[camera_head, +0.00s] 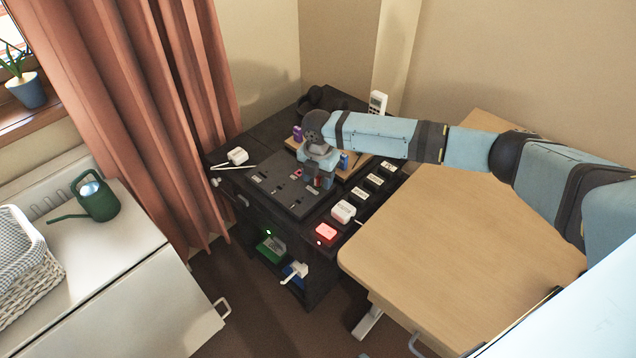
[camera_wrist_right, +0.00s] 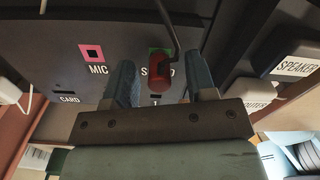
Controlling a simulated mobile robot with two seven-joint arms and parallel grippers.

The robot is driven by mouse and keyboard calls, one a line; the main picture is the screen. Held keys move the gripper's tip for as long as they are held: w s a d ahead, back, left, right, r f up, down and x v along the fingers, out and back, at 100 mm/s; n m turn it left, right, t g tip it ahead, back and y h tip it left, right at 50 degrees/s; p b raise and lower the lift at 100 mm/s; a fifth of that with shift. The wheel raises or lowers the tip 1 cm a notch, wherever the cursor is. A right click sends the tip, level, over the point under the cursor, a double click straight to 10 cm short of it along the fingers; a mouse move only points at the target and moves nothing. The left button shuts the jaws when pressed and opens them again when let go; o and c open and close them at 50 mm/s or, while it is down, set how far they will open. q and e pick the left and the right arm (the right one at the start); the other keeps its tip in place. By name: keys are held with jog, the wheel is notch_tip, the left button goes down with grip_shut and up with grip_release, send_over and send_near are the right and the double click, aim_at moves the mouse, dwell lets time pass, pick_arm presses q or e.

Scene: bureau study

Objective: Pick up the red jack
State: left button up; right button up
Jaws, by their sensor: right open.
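The red jack (camera_wrist_right: 159,70) shows in the right wrist view, with a dark cord running up from it. It stands in front of a green-marked spot on the black panel (camera_wrist_right: 40,60), over a partly covered label. My right gripper (camera_wrist_right: 161,82) is open, one finger on each side of the jack, with gaps visible. In the head view my right gripper (camera_head: 319,181) is low over the black panel (camera_head: 276,187), and the jack is mostly hidden there. Whether the jack is seated in a socket cannot be told. My left gripper is not in view.
A pink socket marked MIC (camera_wrist_right: 92,53) is left of the jack. In the head view, a red lit block (camera_head: 326,233) and a white plug (camera_head: 343,211) sit near the wooden desk (camera_head: 450,225), whose top is clear.

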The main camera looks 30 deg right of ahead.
grip_shut()
dwell(0.3)
